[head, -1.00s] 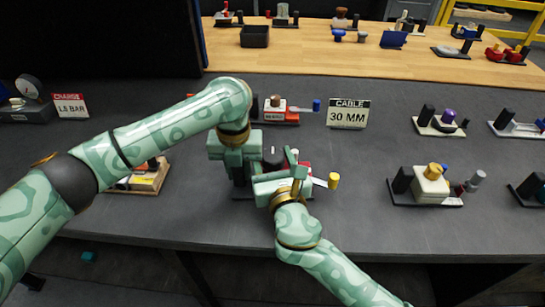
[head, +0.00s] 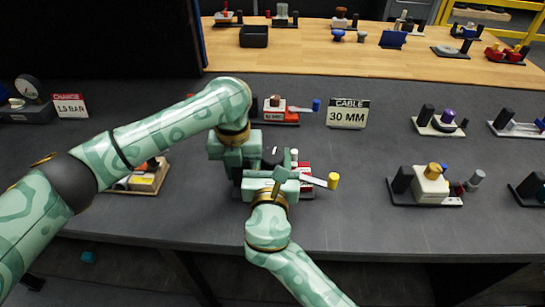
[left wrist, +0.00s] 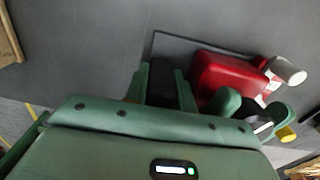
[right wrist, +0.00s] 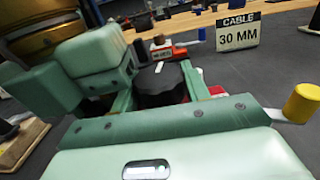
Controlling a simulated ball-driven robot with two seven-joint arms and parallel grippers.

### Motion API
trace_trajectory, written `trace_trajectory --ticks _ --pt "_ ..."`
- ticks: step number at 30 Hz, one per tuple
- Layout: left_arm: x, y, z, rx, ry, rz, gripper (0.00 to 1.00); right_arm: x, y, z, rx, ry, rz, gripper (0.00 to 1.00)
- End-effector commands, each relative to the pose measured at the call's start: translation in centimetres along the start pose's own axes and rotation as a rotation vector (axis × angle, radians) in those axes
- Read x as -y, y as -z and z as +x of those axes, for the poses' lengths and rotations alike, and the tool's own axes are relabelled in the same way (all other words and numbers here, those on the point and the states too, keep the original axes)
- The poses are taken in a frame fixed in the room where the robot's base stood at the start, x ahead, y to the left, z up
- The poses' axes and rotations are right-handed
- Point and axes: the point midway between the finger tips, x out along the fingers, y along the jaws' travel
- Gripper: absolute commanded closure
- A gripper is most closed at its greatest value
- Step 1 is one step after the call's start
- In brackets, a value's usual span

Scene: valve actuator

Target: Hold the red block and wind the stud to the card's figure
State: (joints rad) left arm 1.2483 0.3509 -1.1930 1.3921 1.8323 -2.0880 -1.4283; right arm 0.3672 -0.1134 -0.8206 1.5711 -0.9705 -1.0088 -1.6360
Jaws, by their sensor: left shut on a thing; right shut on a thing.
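The red block (left wrist: 230,80) sits on a dark base with a black upright post (left wrist: 163,82) beside it. My left gripper (left wrist: 165,85) is shut on that post, beside the red block; in the head view it is a green shape (head: 238,165) coming down on the left. My right gripper (right wrist: 155,90) is shut around a round black knob (right wrist: 160,84) with a white line on its top. The red block is mostly hidden behind my grippers in the head view. The card (head: 347,114) reads "CABLE 30 MM" and stands behind, to the right.
A lever with a yellow tip (head: 333,181) sticks out right of my right gripper. A white-capped peg (left wrist: 289,70) stands by the red block. Another red unit (head: 280,114) is behind, and a white block unit (head: 430,186) to the right. Grey bench between is clear.

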Motion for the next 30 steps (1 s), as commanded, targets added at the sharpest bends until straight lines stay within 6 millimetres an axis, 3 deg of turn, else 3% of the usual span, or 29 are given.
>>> trace_trajectory --ticks 5,6,17,20,30 --pt "-0.1 0.3 0.7 -0.013 -0.005 -0.002 1.00 -0.1 0.0 0.0 0.001 -0.003 0.001 0.77" --pt "-0.1 0.3 0.7 -0.013 -0.005 -0.002 1.00 -0.1 0.0 0.0 0.001 -0.003 0.001 0.45" --pt "-0.1 0.3 0.7 -0.013 -0.005 -0.003 1.00 0.0 0.1 -0.6 0.001 -0.004 0.001 0.45" --pt "-0.1 0.3 0.7 -0.013 -0.005 -0.003 1.00 -0.1 0.1 -2.0 0.000 -0.006 0.002 0.45" --pt "-0.1 0.3 0.7 -0.013 -0.005 -0.003 1.00 0.0 0.1 -9.7 0.000 -0.004 0.002 0.45"
